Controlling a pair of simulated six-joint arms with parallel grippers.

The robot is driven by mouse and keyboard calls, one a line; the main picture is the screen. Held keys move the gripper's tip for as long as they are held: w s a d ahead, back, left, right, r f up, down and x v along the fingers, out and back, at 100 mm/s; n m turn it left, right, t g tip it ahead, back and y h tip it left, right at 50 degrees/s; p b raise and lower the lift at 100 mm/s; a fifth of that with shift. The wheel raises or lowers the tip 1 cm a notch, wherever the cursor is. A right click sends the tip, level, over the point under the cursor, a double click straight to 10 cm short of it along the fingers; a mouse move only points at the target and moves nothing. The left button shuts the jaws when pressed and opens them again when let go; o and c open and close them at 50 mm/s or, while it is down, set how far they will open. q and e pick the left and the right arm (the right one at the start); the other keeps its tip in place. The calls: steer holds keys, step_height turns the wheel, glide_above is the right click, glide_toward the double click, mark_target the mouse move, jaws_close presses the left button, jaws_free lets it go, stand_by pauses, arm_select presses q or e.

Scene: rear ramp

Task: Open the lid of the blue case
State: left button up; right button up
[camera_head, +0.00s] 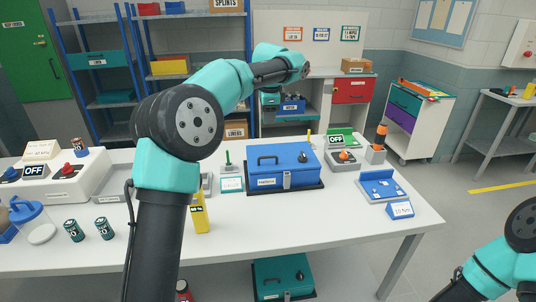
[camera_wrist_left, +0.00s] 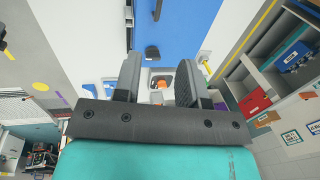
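The blue case (camera_head: 272,181) sits shut on a dark base on the white table, with a black handle (camera_head: 267,159) and small black knob (camera_head: 302,157) on its lid and a pale latch (camera_head: 287,180) on its front. In the left wrist view, the blue lid (camera_wrist_left: 185,30) fills the top middle, with the handle and knob showing. My left gripper (camera_wrist_left: 159,74) is open and empty, its two fingers apart above the case's right side. In the head view its dark end (camera_head: 303,66) is high above the case, fingers indistinct. My right gripper is out of view.
A grey box with an orange knob (camera_head: 343,156) stands right of the case; a blue stepped block (camera_head: 381,185) is nearer the front. A yellow item (camera_head: 200,215) and green cans (camera_head: 105,228) are at left. A teal case (camera_head: 283,277) is below the table.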

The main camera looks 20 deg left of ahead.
mark_target(268, 157)
arm_select(q)
steer(key=shift+f, duration=0.1)
steer(key=w+f, duration=0.1)
steer(key=f, duration=0.4)
steer(key=w+a+f, duration=0.1)
steer(key=f, duration=0.5)
steer(key=w+f, duration=0.1)
steer(key=f, duration=0.5)
steer(key=shift+a, duration=0.25)
jaws_close()
